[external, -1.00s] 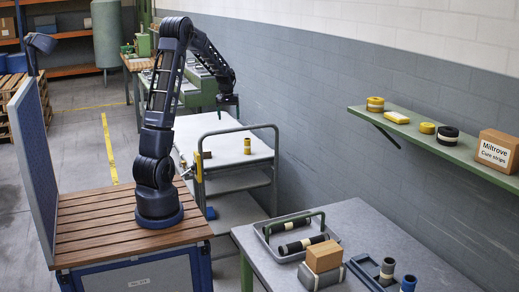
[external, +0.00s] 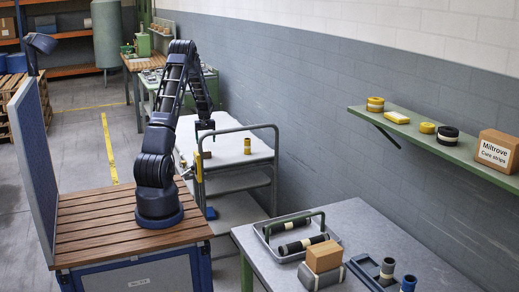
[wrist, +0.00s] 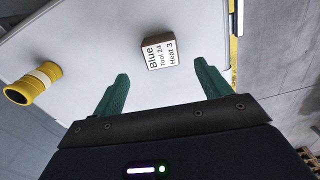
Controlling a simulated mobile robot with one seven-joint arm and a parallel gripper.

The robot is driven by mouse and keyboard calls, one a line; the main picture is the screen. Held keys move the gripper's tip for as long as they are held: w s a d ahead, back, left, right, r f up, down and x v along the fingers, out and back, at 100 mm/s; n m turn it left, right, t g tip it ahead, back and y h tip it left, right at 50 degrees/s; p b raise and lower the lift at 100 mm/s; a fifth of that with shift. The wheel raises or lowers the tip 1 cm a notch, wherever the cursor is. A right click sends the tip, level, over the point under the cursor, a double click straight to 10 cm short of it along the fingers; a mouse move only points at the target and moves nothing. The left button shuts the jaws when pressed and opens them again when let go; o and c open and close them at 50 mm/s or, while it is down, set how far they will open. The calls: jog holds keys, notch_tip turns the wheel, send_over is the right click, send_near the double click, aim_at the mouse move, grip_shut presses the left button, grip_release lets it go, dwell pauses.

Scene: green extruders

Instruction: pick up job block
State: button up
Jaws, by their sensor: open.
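The job block is a small brown block (wrist: 160,53) with a white label reading "Blue Tool 24 Heat 3". In the wrist view it lies on the white trolley top (wrist: 90,50), ahead of my fingertips and roughly centred between them. In the external view the block (external: 207,155) sits near the trolley's front left edge. My gripper (wrist: 161,75) is open with nothing between its green fingers. In the external view my gripper (external: 205,132) hangs pointing down above the block, apart from it.
The trolley top around the block is clear.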

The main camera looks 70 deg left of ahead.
aim_at(206, 150)
jog(key=f, duration=0.8)
jog(key=shift+s+a+f, duration=0.1)
jog(key=shift+a+f, duration=0.1)
jog(key=shift+a, duration=0.1)
jog(key=shift+c, duration=0.3)
jog(key=c, duration=1)
